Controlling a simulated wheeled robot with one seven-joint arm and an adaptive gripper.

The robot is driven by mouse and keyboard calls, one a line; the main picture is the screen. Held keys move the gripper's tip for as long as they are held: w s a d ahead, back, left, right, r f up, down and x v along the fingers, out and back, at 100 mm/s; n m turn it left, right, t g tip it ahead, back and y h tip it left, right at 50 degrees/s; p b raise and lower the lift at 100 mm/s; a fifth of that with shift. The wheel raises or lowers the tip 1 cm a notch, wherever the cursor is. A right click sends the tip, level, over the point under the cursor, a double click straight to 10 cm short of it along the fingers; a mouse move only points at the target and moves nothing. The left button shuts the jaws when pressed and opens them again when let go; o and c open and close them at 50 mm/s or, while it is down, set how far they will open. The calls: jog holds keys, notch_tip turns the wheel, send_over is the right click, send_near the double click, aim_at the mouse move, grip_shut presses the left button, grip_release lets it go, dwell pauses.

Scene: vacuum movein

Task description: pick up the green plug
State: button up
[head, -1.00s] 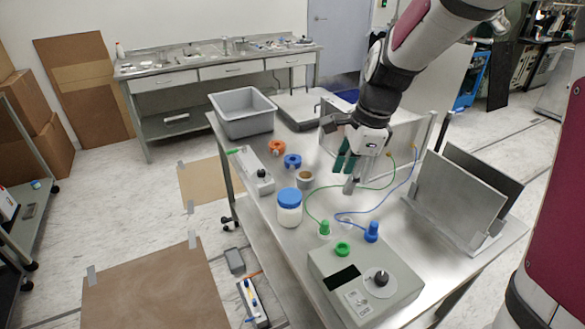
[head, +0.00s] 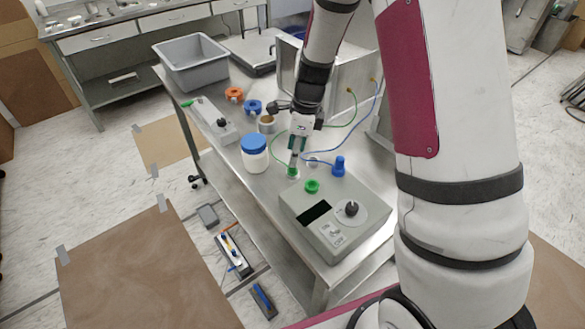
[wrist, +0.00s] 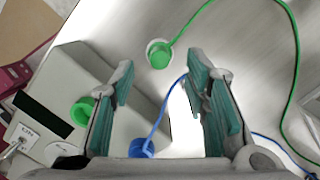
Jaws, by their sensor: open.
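The green plug (head: 292,173) stands on the table in a pale round base, just behind the grey box. In the wrist view the green plug (wrist: 159,55) shows from above with its green cable running off to the right. My gripper (head: 296,155) is above the plug, fingers pointing down. In the wrist view my gripper (wrist: 160,75) is open with teal pads. The plug appears beyond the fingertips, roughly centred between them, and nothing is held. The exact height gap is hard to tell.
The grey box (head: 335,235) carries a green port (head: 312,186) and a black knob. A blue plug (head: 339,167) stands to the right. A white jar with a blue lid (head: 254,154) stands left.

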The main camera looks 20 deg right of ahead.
aim_at(293, 169)
jog(key=f, duration=0.5)
jog(key=shift+w+a+p, duration=0.15)
jog(key=shift+a+p, duration=0.15)
jog(key=shift+a, duration=0.05)
grip_shut()
